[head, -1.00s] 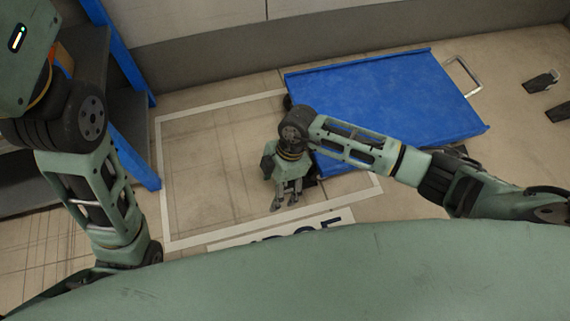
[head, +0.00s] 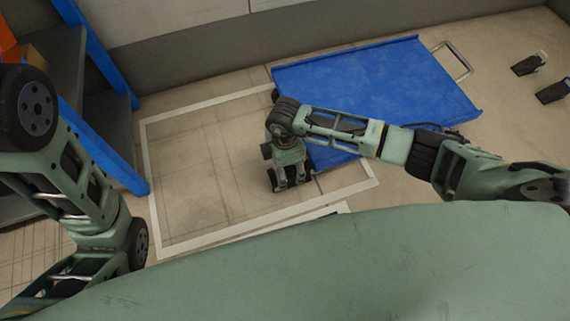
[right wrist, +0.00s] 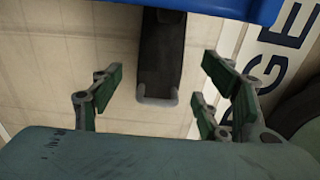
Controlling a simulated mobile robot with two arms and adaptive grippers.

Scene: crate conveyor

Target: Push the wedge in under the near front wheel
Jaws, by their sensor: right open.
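The wedge (right wrist: 161,55) is a dark block with a grey looped handle at its near end. In the right wrist view it lies on the floor, its far end running up towards the blue edge of the trolley (right wrist: 225,8). My right gripper (head: 291,184) is open, with its fingers apart on either side of the wedge's handle end, not closed on it. In the head view the gripper is low at the near left corner of the blue trolley (head: 370,90). The near front wheel is hidden or too dark to make out. My left gripper is out of view.
Two more black wedges (head: 529,64) (head: 553,91) lie on the floor at the right. A white outline (head: 150,185) marks the floor left of and under the trolley. A blue-framed shelf (head: 105,150) stands at the left. A grey wall (head: 200,65) runs behind.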

